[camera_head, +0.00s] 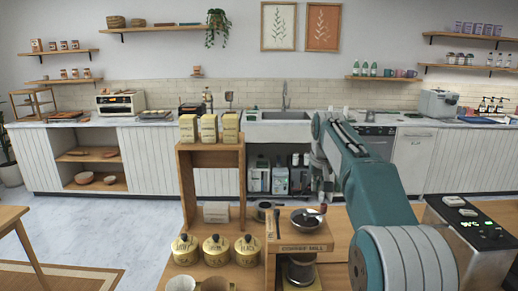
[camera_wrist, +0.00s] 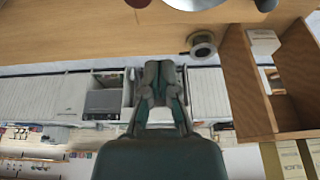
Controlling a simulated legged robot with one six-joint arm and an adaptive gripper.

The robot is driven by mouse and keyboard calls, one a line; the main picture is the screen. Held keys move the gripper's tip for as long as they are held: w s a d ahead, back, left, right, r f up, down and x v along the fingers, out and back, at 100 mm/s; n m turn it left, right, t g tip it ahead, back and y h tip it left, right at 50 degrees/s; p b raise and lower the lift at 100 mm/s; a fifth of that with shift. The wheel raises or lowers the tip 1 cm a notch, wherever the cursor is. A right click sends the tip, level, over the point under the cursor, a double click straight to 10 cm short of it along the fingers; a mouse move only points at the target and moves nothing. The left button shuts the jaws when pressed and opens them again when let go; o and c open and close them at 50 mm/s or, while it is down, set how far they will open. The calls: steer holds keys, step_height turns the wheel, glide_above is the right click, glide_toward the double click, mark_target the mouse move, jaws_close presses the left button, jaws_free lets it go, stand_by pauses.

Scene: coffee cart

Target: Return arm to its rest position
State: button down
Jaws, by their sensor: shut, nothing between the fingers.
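My arm (camera_head: 375,195) shows in the head view as a teal, folded link rising from the lower right above the cart and bending down at its upper end. My gripper (camera_wrist: 159,68) shows in the wrist view with its dark fingers together and nothing between them. It is clear of the cart's objects. In the head view the gripper is small and hard to make out beside the arm's upper end.
A wooden shelf (camera_head: 185,200) with boxes on top stands left of the arm. Yellow canisters (camera_head: 216,249) and a wooden coffee mill stand (camera_head: 296,245) are on the cart. A dark machine with a green display (camera_head: 466,238) stands right. The sink counter (camera_head: 285,131) lies beyond open floor.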

steer(key=s+r+t, duration=0.1)
steer(key=s+r, duration=0.2)
steer(key=s, duration=1.8)
steer(key=s+f, duration=0.5)
steer(key=s, duration=0.4)
steer(key=s+f+t, duration=0.1)
steer(key=s+f, duration=0.4)
steer(key=s, duration=0.5)
steer(key=shift+s+a+f, duration=0.2)
steer(key=shift+a+f, duration=0.1)
steer(key=shift+f, duration=0.1)
